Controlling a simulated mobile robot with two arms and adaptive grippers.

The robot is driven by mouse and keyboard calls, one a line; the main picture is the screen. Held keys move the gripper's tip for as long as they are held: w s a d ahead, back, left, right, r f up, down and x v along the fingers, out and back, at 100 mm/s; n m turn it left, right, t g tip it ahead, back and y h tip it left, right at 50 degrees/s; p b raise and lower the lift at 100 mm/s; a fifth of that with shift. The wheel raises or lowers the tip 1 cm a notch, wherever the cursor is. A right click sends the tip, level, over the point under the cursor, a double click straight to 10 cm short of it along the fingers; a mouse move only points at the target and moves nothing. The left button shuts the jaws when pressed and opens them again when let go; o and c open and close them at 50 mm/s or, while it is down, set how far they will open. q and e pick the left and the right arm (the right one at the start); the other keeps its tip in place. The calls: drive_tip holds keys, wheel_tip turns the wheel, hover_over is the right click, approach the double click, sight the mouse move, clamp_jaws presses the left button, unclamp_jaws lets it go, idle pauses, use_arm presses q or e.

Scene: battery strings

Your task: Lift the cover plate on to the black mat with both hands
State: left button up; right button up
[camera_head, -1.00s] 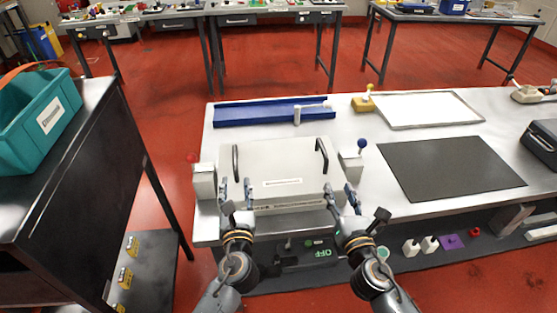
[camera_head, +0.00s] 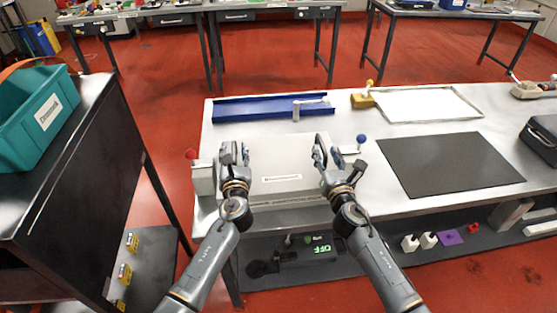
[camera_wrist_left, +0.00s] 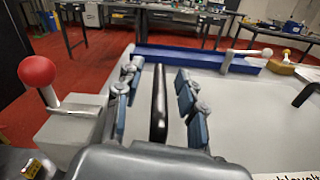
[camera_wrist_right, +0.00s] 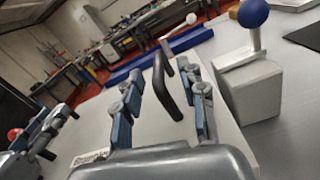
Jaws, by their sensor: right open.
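The pale cover plate (camera_head: 280,160) lies flat at the table's left part, a label near its front edge. It has two black bar handles, the left handle (camera_wrist_left: 159,105) and the right handle (camera_wrist_right: 168,85). My left gripper (camera_head: 234,150) is open, its fingers on either side of the left handle without closing on it. My right gripper (camera_head: 326,152) is open around the right handle, with a finger on each side. In the head view the grippers mostly hide both handles. The black mat (camera_head: 450,165) lies flat and empty to the right of the plate.
A grey block with a red knob (camera_wrist_left: 37,72) stands left of the plate, and one with a blue knob (camera_wrist_right: 253,13) stands right of it, between plate and mat. A blue tray (camera_head: 255,109) lies behind. A black case (camera_head: 543,140) stands right of the mat.

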use_arm(q)
drive_tip(key=shift+w+a, duration=0.1)
drive_tip(key=shift+w, duration=0.4)
use_arm(e)
drive_tip(key=shift+w+a, duration=0.1)
drive_tip(key=shift+w, duration=0.4)
use_arm(q)
clamp_jaws()
use_arm(e)
clamp_jaws()
use_arm(q)
drive_tip(key=shift+r, duration=0.35)
use_arm(e)
drive_tip(key=shift+r, duration=0.35)
use_arm(q)
drive_tip(key=shift+w, duration=0.15)
use_arm(e)
drive_tip(key=shift+w, duration=0.15)
